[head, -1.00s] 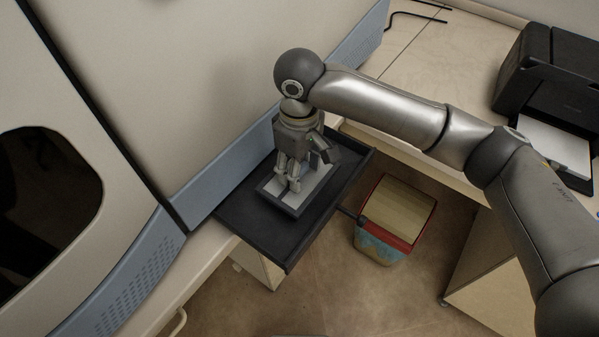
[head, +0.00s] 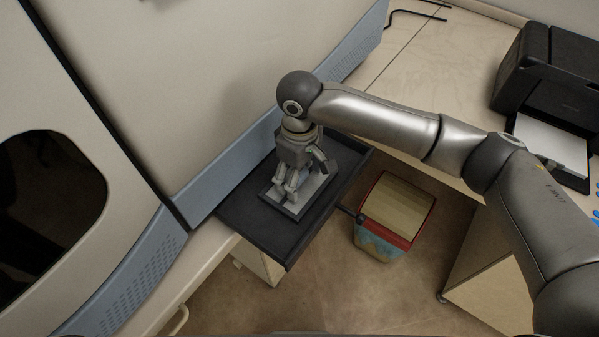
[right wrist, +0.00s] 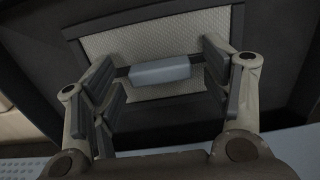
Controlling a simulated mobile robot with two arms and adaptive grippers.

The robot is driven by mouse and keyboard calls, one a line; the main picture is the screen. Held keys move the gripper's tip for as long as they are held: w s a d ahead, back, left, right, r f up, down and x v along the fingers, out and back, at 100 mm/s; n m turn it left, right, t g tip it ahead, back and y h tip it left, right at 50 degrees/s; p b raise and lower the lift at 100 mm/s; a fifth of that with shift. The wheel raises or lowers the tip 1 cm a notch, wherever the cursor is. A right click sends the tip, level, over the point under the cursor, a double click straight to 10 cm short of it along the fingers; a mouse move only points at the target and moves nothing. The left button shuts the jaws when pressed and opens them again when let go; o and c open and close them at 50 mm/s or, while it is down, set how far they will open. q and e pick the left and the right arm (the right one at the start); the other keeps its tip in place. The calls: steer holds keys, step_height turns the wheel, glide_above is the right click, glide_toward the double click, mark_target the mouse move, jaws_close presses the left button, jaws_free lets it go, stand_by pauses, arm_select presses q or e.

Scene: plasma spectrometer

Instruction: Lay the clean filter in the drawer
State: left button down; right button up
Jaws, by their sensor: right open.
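The clean filter (head: 317,190), a pale panel in a dark frame, lies in the dark open drawer (head: 250,215), which juts from the machine. In the right wrist view its light mesh (right wrist: 140,42) and pale grey grip block (right wrist: 160,71) show inside the dark drawer. My right gripper (head: 291,190) is over the filter, pointing down. In the right wrist view the right gripper (right wrist: 158,76) is open, with its fingers apart on either side of the grip block. The fingers hide part of the filter in the head view. My left gripper is not in view.
A bin (head: 398,212) with a red rim stands on the floor right of the drawer. A black printer (head: 555,85) sits on the bench (head: 450,60) at the upper right. The machine's large pale panel (head: 190,90) rises close behind the drawer.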

steer(key=shift+r, duration=0.1)
step_height(320, 180, up, 12)
steer(key=b, duration=0.1)
steer(key=shift+b, duration=0.35)
stand_by(1.2)
